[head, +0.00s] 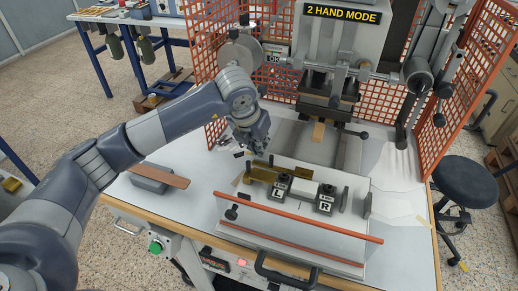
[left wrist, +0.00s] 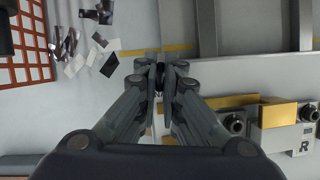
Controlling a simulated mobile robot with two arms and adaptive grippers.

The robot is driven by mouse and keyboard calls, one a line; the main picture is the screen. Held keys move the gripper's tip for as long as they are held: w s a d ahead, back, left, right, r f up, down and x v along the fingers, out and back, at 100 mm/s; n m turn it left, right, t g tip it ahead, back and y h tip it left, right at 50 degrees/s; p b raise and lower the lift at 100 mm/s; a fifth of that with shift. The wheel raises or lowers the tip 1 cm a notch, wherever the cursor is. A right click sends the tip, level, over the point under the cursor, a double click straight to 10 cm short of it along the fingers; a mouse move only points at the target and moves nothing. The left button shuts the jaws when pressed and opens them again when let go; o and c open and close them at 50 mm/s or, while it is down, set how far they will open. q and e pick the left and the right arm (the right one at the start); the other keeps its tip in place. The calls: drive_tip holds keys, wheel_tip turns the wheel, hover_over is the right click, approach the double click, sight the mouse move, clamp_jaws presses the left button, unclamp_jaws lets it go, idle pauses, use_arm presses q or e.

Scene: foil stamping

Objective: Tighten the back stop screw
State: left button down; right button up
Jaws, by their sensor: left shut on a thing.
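My left gripper (head: 254,147) reaches down at the back left of the white worktable's fixture plate. In the left wrist view its fingertips (left wrist: 159,77) are closed together around a small dark round piece, which looks like the back stop screw's knob; the fingers hide most of it. In the head view the gripper hides the screw. A brass-coloured bar (head: 262,173) lies just below and in front of the gripper, and brass also shows in the left wrist view (left wrist: 277,116). My right gripper is in neither view.
An orange rail (head: 300,217) crosses the front. The press (head: 330,85) stands behind, between orange mesh guards (head: 466,95). A grey block with a brown strip (head: 155,178) lies at left.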

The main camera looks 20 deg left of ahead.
use_arm(q)
drive_tip(key=m+b, duration=0.1)
drive_tip(key=b, duration=0.1)
drive_tip(key=m+h+b, duration=0.1)
drive_tip(key=m+b, duration=0.1)
drive_tip(key=shift+w+a+f+m, duration=0.1)
drive_tip(key=shift+f+m, duration=0.1)
drive_tip(key=shift+m, duration=0.1)
drive_tip(key=m+g+h+b, duration=0.1)
drive_tip(key=m+b, duration=0.1)
drive_tip(key=m, duration=0.1)
drive_tip(key=shift+a+r+m+h, duration=0.1)
drive_tip(key=shift+m+h, duration=0.2)
drive_tip(key=m, duration=0.1)
drive_tip(key=m+g+b, duration=0.1)
drive_tip(key=m, duration=0.1)
drive_tip(key=shift+w+r+m+h, duration=0.15)
drive_tip(key=shift+m+h, duration=0.15)
drive_tip(key=shift+h, duration=0.1)
drive_tip(key=m+g, duration=0.2)
drive_tip(key=m, duration=0.3)
drive_tip(key=shift+w+b, duration=0.1)
drive_tip(key=shift+b, duration=0.25)
drive_tip(key=shift+m+g, duration=0.3)
drive_tip(key=c, duration=1.8)
unclamp_jaws()
drive_tip(key=shift+a, duration=0.1)
drive_tip(key=shift+o, duration=0.2)
